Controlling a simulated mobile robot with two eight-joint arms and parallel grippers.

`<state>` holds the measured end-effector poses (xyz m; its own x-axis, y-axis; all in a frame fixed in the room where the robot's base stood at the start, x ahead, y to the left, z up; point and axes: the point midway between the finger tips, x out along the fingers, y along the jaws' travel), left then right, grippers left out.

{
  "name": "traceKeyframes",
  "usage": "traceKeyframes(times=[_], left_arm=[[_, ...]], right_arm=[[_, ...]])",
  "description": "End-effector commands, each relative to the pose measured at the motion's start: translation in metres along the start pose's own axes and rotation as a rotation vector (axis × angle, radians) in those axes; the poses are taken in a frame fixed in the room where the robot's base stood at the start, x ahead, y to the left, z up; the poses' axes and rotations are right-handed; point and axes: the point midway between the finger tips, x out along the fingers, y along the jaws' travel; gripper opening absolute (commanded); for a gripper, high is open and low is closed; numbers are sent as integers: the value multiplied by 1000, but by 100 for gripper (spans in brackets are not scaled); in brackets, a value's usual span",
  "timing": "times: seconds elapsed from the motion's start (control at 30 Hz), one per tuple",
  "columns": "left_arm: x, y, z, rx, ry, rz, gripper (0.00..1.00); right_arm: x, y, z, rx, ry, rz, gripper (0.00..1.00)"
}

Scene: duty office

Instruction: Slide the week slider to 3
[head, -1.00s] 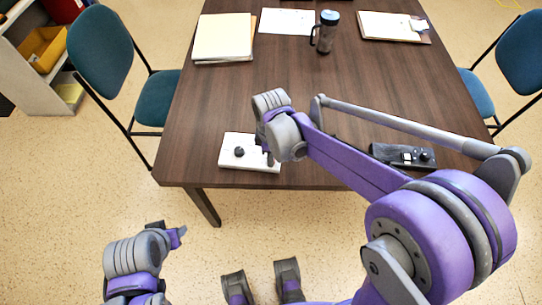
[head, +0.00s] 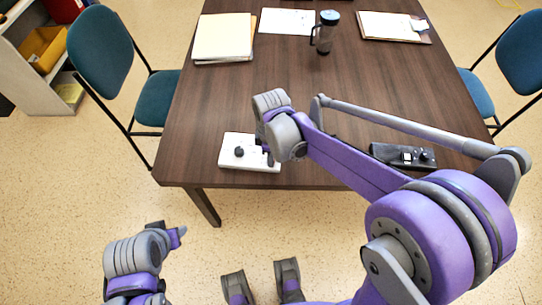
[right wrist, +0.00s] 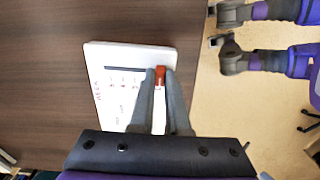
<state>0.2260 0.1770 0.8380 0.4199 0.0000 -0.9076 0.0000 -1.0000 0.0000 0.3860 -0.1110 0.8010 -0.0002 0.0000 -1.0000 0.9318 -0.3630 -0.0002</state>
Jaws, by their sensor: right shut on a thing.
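In the right wrist view the box (right wrist: 103,56) shows a dark slot (right wrist: 122,69), red WEEK lettering and small marks too blurred to read. The orange-red slider (right wrist: 160,74) is at the right end of the visible slot in that view. My right gripper (right wrist: 161,80) is shut on it; it also shows over the box's right part in the head view (head: 268,154). My left gripper (head: 177,237) is off the table at lower left; its jaws are unclear.
A dark control box (head: 390,153) lies on the table right of my right arm. A mug (head: 325,32), papers (head: 286,21), a folder stack (head: 223,36) and a clipboard (head: 393,26) are at the back. Chairs (head: 101,56) stand either side. The table's middle is clear.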

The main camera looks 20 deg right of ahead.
Motion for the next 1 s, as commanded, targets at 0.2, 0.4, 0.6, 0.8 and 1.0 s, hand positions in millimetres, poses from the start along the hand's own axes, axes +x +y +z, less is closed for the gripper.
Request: traceKeyframes(times=[0.2,0.4,0.6,0.8,1.0], left_arm=[[0,0,0,0,0,0,50],[0,0,0,0,0,0,50],[1,0,1,0,0,0,50],[1,0,1,0,0,0,50],[1,0,1,0,0,0,50]], right_arm=[[0,0,0,0,0,0,0],[0,1,0,0,0,0,0],[0,24,0,3,0,0,0],[0,35,0,0,1,0,0],[0,34,0,0,0,0,23]])
